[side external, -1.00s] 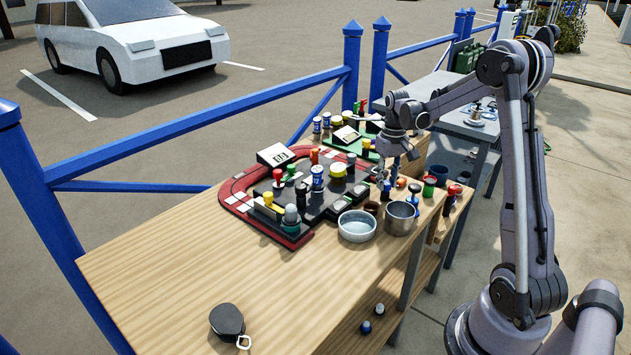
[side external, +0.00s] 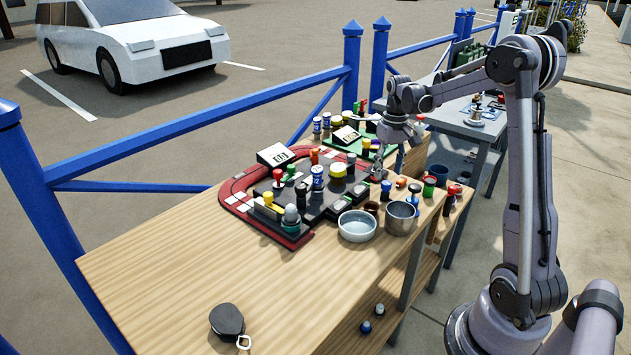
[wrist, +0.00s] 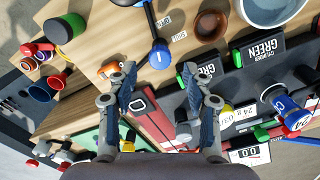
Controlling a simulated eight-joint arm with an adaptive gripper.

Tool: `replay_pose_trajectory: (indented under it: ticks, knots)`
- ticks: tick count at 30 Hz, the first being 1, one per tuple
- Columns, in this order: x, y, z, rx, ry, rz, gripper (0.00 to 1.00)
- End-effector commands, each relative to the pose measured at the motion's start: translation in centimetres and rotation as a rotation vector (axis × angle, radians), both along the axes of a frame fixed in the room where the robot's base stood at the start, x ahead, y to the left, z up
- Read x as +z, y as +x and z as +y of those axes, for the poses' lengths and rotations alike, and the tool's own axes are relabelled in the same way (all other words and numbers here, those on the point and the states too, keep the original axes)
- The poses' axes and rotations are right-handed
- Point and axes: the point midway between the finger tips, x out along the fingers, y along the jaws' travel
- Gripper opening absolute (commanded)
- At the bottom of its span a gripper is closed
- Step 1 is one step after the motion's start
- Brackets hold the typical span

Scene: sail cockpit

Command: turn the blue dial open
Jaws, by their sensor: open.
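In the side view the blue dial (side external: 386,187) is small, near the table's right edge. My gripper (wrist: 165,88) is open, its two fingers spread left and right, with nothing between them. The dial lies ahead of the fingertips in the wrist view, apart from them. In the side view my gripper (side external: 378,176) hangs low over the table, just behind the dial.
A metal pot (side external: 399,218) is close in front. The black board (side external: 330,197) with several knobs lies left. The front left tabletop is mostly clear.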

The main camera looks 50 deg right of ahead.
Motion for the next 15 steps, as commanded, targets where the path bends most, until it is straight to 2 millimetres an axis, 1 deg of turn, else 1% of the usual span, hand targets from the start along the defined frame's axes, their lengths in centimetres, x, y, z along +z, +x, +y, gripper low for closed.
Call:
replay_pose_trajectory:
  ticks: [1, 6, 12, 15]
  knots:
    - [1.1, 0.0, 0.0, 0.0, 0.0, 0.0, 0.51]
    - [4.2, 0.0, 0.0, 0.0, 0.0, 0.0, 0.51]
    - [7.0, 0.0, 0.0, 0.0, 0.0, 0.0, 0.51]
    - [7.8, 0.0, 0.0, 0.0, 0.0, 0.0, 0.51]
